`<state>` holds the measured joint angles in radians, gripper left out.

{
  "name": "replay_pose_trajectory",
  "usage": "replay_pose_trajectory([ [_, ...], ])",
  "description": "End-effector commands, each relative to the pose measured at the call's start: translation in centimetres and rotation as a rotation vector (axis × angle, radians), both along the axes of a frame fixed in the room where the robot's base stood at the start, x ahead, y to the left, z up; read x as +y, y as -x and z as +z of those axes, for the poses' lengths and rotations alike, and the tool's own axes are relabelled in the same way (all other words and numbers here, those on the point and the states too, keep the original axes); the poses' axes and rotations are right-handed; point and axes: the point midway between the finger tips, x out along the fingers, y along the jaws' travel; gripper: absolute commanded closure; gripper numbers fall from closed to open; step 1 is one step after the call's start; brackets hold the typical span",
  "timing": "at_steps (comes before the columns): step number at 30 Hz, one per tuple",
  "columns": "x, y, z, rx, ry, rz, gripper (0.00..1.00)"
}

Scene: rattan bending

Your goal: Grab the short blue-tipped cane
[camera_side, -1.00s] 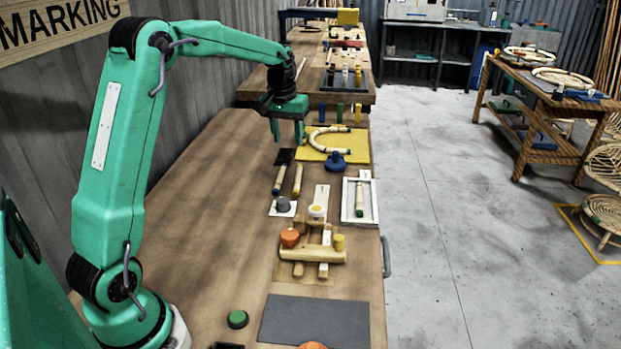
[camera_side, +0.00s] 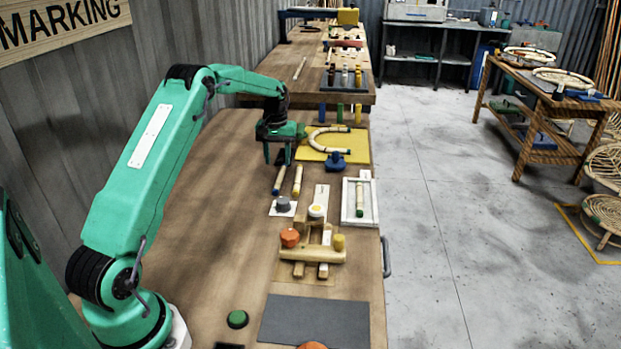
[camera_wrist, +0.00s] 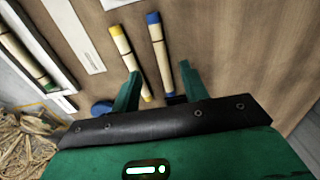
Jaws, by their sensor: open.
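The short blue-tipped cane (camera_side: 278,180) lies on the wooden bench, left of a yellow-tipped cane (camera_side: 297,181). My gripper (camera_side: 279,157) is open above the bench, just beyond the canes' far ends in the side view. In the wrist view the blue-tipped cane (camera_wrist: 159,50) runs down between my open fingers (camera_wrist: 160,72), nearer the right finger. The yellow-tipped cane (camera_wrist: 128,60) slants beside it, its lower end also showing between the fingers. Nothing is held. The height of the fingers over the canes is hard to tell.
A white frame (camera_side: 345,212) with a green-tipped cane stands to the right. A yellow board (camera_side: 312,152) with a bent cane and a blue knob (camera_side: 336,161) lies beyond. A grey knob (camera_side: 283,204) sits in front of the canes. The bench's left side is clear.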

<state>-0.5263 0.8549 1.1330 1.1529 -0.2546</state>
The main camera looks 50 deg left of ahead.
Motion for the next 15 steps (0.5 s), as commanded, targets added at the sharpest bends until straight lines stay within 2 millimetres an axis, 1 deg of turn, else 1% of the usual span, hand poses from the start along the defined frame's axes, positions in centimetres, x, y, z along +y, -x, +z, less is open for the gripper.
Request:
replay_pose_trajectory([
  [7,-0.1,0.1,-2.0,0.003,0.001,-0.001,0.55],
  [15,-0.1,0.1,-2.5,0.001,0.001,-0.001,0.55],
])
